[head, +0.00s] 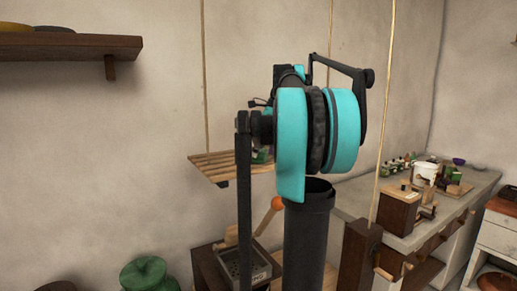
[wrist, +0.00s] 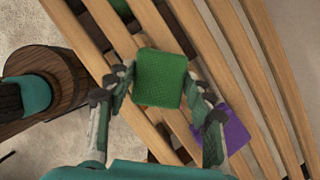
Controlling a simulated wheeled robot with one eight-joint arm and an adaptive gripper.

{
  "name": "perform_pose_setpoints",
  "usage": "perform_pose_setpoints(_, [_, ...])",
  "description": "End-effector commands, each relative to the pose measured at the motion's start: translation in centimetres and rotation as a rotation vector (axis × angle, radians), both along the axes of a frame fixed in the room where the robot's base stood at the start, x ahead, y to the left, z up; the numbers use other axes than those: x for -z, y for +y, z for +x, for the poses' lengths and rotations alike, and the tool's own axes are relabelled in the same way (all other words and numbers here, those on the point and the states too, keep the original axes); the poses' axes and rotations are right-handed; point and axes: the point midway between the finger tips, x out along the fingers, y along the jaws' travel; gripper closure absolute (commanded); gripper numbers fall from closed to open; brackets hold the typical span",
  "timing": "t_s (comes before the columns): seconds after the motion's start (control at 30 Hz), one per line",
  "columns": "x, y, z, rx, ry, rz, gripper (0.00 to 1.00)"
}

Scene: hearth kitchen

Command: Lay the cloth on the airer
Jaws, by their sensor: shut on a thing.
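The airer (head: 222,165) is a slatted wooden rack hung on ropes in front of the wall. Its pale slats (wrist: 240,60) fill much of the wrist view. The green cloth (wrist: 160,78), a small square with a woven texture, is between the fingers of my gripper (wrist: 160,84). My gripper is shut on it, over the slats. I cannot tell whether the cloth touches them. In the head view my arm hides most of the gripper and part of the airer.
A purple piece (wrist: 235,130) lies on the slats beside the right finger. Another green thing (wrist: 119,6) shows at the top edge. A round dark wooden object (wrist: 55,90) is at the left. A cluttered counter (head: 355,200) stands at the right, and a shelf (head: 70,46) hangs upper left.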

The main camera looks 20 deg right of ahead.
Motion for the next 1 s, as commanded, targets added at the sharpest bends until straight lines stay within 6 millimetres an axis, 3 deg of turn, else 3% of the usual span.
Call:
perform_pose_setpoints(0.2, [0.3,0.0,0.0,0.0,0.0,0.0,0.79])
perform_pose_setpoints(0.23, [0.2,0.0,0.0,0.0,0.0,0.0,0.44])
perform_pose_setpoints(0.37, [0.2,0.0,0.0,0.0,0.0,0.0,0.28])
perform_pose_setpoints(0.77, [-0.3,-0.1,0.0,0.0,0.0,0.0,0.27])
perform_pose_setpoints(1.0, [-3.9,-1.4,-0.8,0.003,0.0,0.0,0.27])
